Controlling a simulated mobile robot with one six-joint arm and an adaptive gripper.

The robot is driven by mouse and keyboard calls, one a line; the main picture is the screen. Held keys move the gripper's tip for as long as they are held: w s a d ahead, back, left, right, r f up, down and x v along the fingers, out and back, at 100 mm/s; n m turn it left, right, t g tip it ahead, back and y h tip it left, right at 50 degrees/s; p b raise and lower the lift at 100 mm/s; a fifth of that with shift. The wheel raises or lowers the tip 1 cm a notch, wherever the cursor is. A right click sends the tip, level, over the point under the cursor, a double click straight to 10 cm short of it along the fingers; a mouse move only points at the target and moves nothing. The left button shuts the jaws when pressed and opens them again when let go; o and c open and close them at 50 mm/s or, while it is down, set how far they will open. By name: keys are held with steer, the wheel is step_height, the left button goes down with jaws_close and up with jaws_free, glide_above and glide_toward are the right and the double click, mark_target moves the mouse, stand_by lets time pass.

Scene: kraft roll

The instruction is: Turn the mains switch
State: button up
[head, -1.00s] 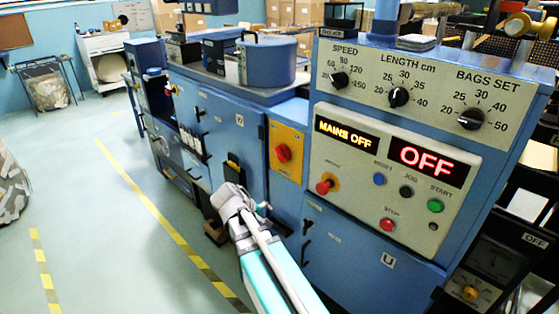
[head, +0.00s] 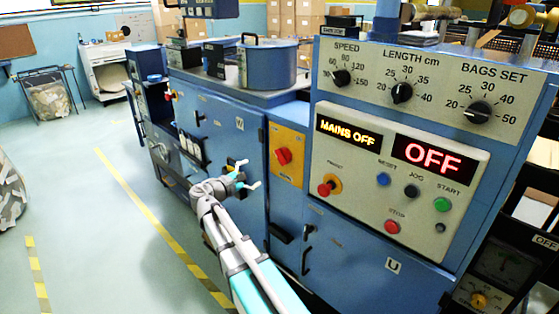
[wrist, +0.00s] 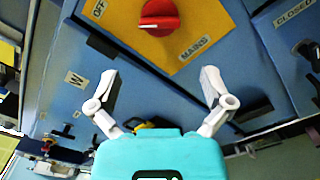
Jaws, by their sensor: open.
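The mains switch (head: 284,156) is a red rotary knob on a yellow plate (head: 287,172) on the blue machine's front. In the wrist view the red knob (wrist: 159,16) is at the top centre, beside the labels OFF and MAINS. My gripper (head: 248,174) is to the left of the yellow plate in the head view, apart from the knob. In the wrist view my gripper (wrist: 158,82) is open and empty, its fingers spread below the knob. A display (head: 348,132) reads MAINS OFF.
A control panel with three dials (head: 402,93) and several buttons stands right of the switch. A lit OFF display (head: 428,160) is on it. A blue pot (head: 267,65) sits on top of the machine. The floor (head: 95,220) at left is largely clear.

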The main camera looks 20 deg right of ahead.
mark_target(279, 159)
steer(key=shift+d, duration=0.1)
steer(key=x, duration=1.3)
steer(key=shift+w+d+f, duration=0.1)
steer(key=shift+d, duration=0.25)
steer(key=c, duration=0.8)
steer(key=shift+a, duration=0.2)
